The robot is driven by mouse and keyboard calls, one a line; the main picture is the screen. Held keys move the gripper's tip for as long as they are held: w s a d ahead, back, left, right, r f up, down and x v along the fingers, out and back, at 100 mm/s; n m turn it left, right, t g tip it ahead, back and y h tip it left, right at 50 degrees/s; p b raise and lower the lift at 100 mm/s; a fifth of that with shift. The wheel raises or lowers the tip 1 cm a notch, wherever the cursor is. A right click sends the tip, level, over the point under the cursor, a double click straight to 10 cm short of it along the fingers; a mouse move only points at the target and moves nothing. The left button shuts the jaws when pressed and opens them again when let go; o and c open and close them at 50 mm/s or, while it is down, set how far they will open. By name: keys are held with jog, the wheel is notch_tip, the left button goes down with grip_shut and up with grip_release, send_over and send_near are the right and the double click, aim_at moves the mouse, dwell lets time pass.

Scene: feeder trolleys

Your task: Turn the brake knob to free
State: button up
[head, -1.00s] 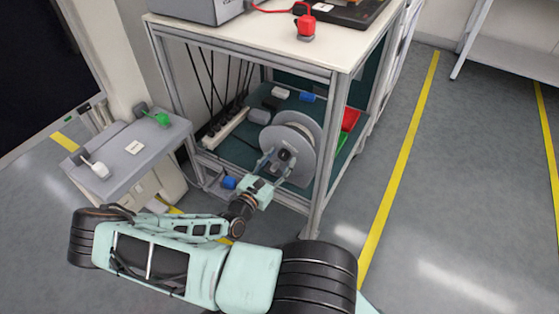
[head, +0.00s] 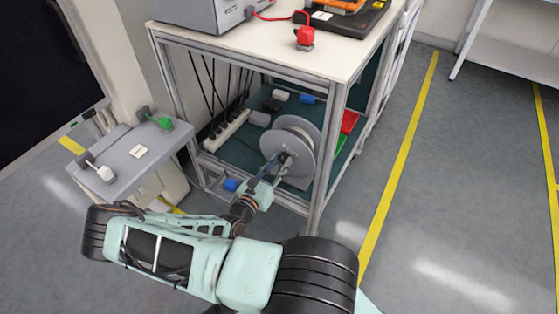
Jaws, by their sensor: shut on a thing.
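The grey reel (head: 301,137) stands upright on the lower shelf of the trolley, near its front right post. The brake knob is at the reel's hub and is mostly hidden by my gripper. My gripper (head: 283,160) is at the middle of the reel's near face, shut on the small dark knob there. The knob's exact angle and any markings are too small to tell.
The trolley's front right post (head: 322,165) stands close beside the reel. A power strip (head: 226,131), small blue and white parts and cables are on the shelf. A grey side box (head: 130,150) with white and green handles is at left. Floor at right is clear.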

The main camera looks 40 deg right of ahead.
jog(key=o, duration=1.2)
jog(key=shift+c, duration=0.2)
jog(key=shift+a, duration=0.1)
jog(key=v, duration=1.2)
